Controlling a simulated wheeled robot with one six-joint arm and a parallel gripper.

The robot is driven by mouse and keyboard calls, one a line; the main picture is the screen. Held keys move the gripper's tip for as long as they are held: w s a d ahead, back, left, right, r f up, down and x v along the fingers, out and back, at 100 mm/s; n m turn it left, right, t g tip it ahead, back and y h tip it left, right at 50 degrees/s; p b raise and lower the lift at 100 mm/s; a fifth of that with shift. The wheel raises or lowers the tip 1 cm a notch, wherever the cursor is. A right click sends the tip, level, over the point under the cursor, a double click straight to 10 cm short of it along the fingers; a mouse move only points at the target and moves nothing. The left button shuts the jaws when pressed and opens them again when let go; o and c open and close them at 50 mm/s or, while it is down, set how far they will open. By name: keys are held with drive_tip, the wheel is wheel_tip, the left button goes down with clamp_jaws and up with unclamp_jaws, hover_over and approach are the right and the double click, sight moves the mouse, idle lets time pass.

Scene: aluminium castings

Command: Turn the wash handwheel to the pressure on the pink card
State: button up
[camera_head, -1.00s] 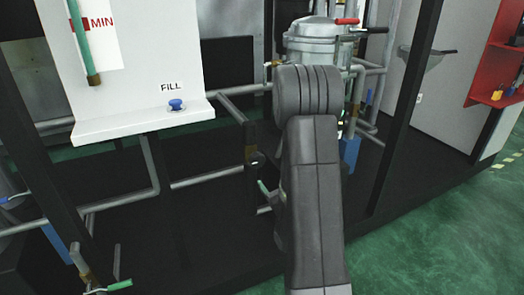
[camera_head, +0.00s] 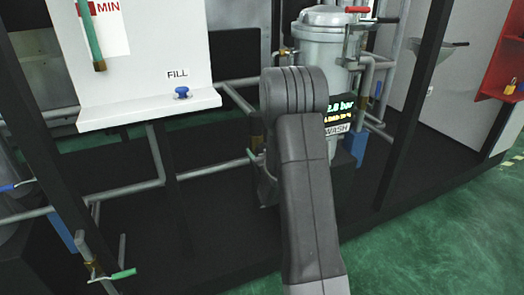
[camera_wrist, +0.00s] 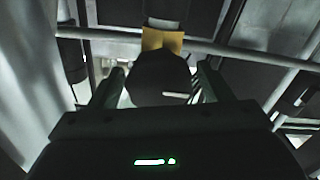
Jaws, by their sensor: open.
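The WASH label (camera_head: 337,128) and a lit pressure display (camera_head: 341,107) above it show in the head view, partly behind my arm. The display's end reads ".8 bar"; its first digit is partly covered. In the wrist view my gripper (camera_wrist: 160,72) is open. Its two fingers stand either side of a dark, rounded piece (camera_wrist: 160,80) in front of a brass-coloured fitting (camera_wrist: 163,40). This piece may be the wash handwheel; I cannot tell whether the fingers touch it. My arm hides the gripper in the head view. I see no pink card.
A grey vessel (camera_head: 328,50) with a red-handled lever stands behind my arm. A white panel (camera_head: 155,50) with a blue FILL knob (camera_head: 182,93) is at left. Pipes (camera_head: 205,168) and black frame posts (camera_head: 412,105) surround the arm. Green floor (camera_head: 430,225) is clear at right.

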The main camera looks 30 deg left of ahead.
drive_tip(key=shift+w+a, duration=0.1)
drive_tip(key=c, duration=1)
drive_tip(key=shift+f+m+b, duration=0.1)
drive_tip(key=shift+m+b, duration=0.5)
drive_tip(key=shift+b, duration=0.05)
drive_tip(key=shift+m+b, duration=0.3)
drive_tip(key=shift+m, duration=0.5)
drive_tip(key=o, duration=1)
drive_tip(key=p+v, duration=0.2)
drive_tip(key=v, duration=1.1)
drive_tip(key=shift+d, duration=0.4)
